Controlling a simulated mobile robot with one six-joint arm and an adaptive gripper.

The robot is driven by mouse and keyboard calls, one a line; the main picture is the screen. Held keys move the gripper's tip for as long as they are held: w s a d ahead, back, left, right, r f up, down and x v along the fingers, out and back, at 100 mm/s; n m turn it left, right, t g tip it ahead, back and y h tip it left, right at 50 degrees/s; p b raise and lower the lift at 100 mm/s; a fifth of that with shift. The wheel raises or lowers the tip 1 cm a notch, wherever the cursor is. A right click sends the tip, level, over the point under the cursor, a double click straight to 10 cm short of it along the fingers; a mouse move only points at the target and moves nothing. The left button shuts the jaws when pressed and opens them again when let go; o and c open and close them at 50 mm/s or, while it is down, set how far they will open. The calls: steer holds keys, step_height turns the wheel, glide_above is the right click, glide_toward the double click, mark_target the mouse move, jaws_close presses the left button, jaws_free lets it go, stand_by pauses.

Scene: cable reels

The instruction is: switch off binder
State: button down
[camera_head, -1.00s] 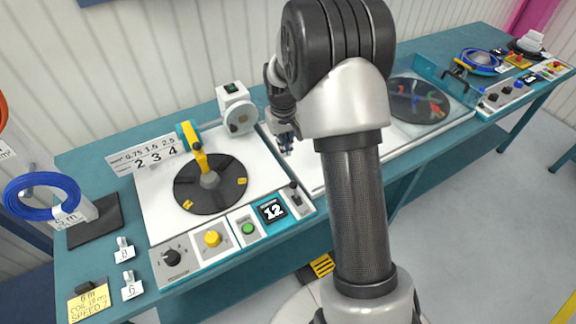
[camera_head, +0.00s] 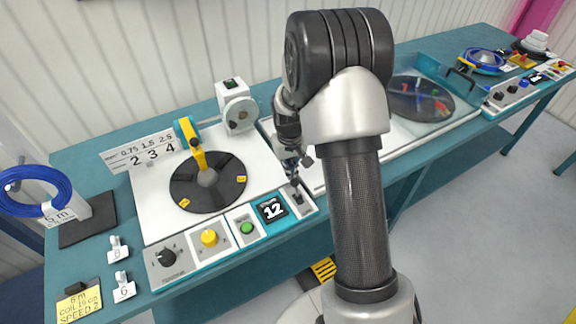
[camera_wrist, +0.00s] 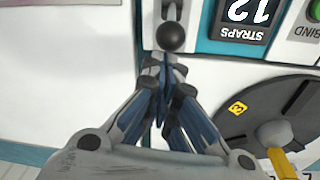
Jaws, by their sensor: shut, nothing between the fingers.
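The binder panel's lever switch (camera_head: 297,196) stands at the right end of the front control strip, right of the display reading 12. In the wrist view its round black knob (camera_wrist: 171,37) sits just beyond my fingertips. My gripper (camera_head: 294,176) is shut and empty, pointing down just behind the lever; the wrist view shows the closed fingers (camera_wrist: 165,68) close to the knob, and I cannot tell if they touch it. The green BIND button (camera_head: 246,228) and the straps display (camera_head: 271,209) are left of the lever.
A black turntable (camera_head: 208,190) with a yellow arm lies left of my gripper. A white device (camera_head: 236,106) with a green switch on top stands behind. A blue cable coil (camera_head: 38,192) hangs at left. A clear-sided bin (camera_head: 446,97) stands at right.

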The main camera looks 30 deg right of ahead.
mark_target(297, 180)
steer(key=shift+s+r+p, duration=0.4)
steer(key=shift+s+r, duration=0.05)
steer(key=shift+s, duration=0.1)
stand_by(0.5)
steer(key=shift+s+r, duration=0.25)
steer(key=shift+s, duration=0.05)
steer(key=shift+s+r, duration=0.1)
steer(key=shift+s, duration=0.25)
steer(key=shift+s+r+t, duration=0.25)
steer(key=shift+s+t, duration=0.35)
steer(key=shift+t, duration=0.2)
steer(key=shift+s+r, duration=0.1)
steer(key=shift+s, duration=0.15)
steer(key=shift+w, duration=0.3)
steer(key=shift+p+v, duration=0.5)
steer(key=shift+v, duration=0.25)
steer(key=shift+w+d, duration=0.1)
